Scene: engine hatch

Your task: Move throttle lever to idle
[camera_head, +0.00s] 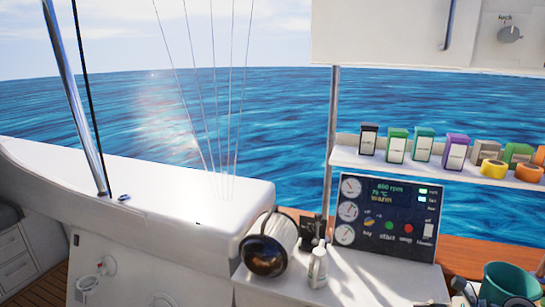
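No part that I can surely name as the throttle lever shows. A small black upright fitting (313,228) stands between the round brown-faced drum and the instrument panel; it may be a lever, but its marks are too small to read. Neither of my grippers can be made out. A dark shape (463,290) at the bottom right edge is too unclear to name.
A white drum with a glossy brown face (263,256) and a white bottle-like object (318,266) stand left of the panel. A shelf (350,158) holds several coloured boxes and tape rolls. The white counter (365,275) before the panel is mostly clear.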

